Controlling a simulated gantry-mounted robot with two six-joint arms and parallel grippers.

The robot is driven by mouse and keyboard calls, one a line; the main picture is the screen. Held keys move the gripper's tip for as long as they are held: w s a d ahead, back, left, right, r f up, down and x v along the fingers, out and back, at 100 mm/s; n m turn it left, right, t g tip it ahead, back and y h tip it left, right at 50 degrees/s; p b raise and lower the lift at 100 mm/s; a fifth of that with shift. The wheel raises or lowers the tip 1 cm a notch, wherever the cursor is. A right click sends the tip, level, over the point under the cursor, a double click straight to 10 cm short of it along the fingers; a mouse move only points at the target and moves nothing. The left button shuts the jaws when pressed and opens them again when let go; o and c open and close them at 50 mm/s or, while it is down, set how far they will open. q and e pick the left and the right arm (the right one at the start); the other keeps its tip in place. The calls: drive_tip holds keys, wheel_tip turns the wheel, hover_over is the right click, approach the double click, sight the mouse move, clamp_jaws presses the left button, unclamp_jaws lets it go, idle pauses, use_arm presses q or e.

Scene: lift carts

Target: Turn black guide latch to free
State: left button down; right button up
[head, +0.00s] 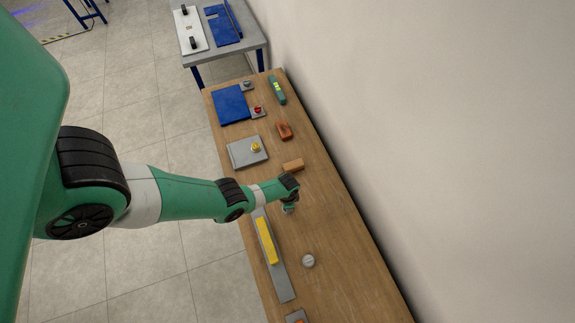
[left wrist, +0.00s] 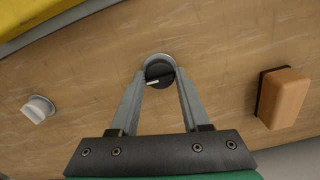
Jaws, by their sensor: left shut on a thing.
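The black guide latch (left wrist: 158,72) is a round black knob with a white pointer line, set in a grey ring on the wooden bench. In the left wrist view the pointer lies nearly level, towards the left. My left gripper (left wrist: 160,80) has its two fingers on either side of the knob, shut on it. In the head view my left gripper (head: 289,208) reaches down to the bench from the left, and the latch is hidden under it. My right gripper is in neither view.
A yellow bar (head: 267,241) on a grey rail lies beside the gripper. A grey-white knob (head: 308,260) and an orange-brown block (head: 293,165) are on either side. A grey plate (head: 238,155) and blue plate (head: 230,105) lie farther up. A wall runs along the right.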

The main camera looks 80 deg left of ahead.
use_arm(q)
drive_tip(key=shift+c, duration=1.9)
unclamp_jaws()
